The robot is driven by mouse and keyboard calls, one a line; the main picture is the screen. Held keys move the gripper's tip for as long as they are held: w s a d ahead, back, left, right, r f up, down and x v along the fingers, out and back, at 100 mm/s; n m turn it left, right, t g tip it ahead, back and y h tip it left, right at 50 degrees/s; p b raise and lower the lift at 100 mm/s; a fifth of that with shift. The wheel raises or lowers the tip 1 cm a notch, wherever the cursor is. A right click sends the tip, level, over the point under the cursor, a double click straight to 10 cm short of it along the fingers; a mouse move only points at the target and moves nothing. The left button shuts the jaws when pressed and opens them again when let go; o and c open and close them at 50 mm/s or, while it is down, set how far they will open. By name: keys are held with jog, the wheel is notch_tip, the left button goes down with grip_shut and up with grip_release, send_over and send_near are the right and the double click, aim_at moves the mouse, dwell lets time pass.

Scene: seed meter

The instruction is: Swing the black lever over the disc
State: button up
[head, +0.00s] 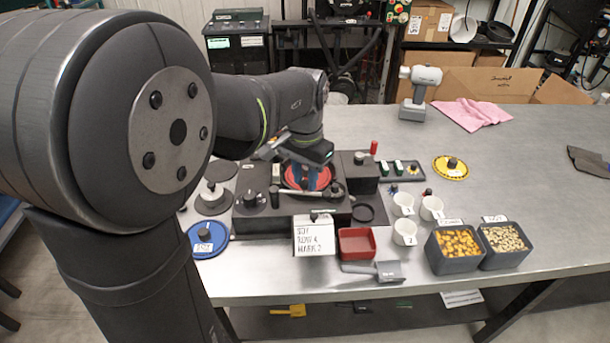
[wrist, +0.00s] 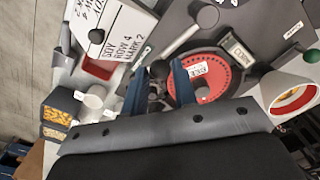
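The red disc (head: 300,172) sits in a black ring on the dark seed meter (head: 262,222); the wrist view shows it too (wrist: 218,74), with a white label. A grey bar with a dark round knob (wrist: 208,16) lies beside the disc in the wrist view; it looks like the lever, but I cannot tell for sure. My gripper (wrist: 157,68) points down over the meter, its two blue fingers apart. A dark rounded part shows between and below the fingertips; whether they touch it is unclear. In the head view my gripper (head: 312,178) partly covers the disc.
A card box (head: 314,238), a red tray (head: 357,243) and a scoop (head: 388,271) lie in front of the meter. White cups (head: 404,232) and two seed bins (head: 455,262) stand right. A blue disc (head: 206,240) lies left, a yellow one (head: 450,168) right. The far right table is mostly clear.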

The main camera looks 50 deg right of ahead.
grip_shut()
jog(key=shift+w+d, duration=0.1)
jog(key=n, duration=0.1)
jog(key=w+d+n, duration=0.1)
jog(key=n, duration=0.1)
jog(key=w+n, duration=0.1)
jog(key=shift+d+n, duration=0.3)
jog(key=shift+d, duration=0.1)
jog(key=w+n, duration=0.2)
jog(key=n, duration=0.1)
jog(key=shift+d, duration=0.4)
jog(key=shift+w+d+n, duration=0.1)
jog(key=shift+w+n, duration=0.4)
jog(key=shift+n, duration=0.35)
jog(key=shift+w+n, duration=0.45)
jog(key=shift+n, duration=0.4)
jog(key=shift+r, duration=0.1)
jog(key=shift+o, duration=2.4)
grip_release()
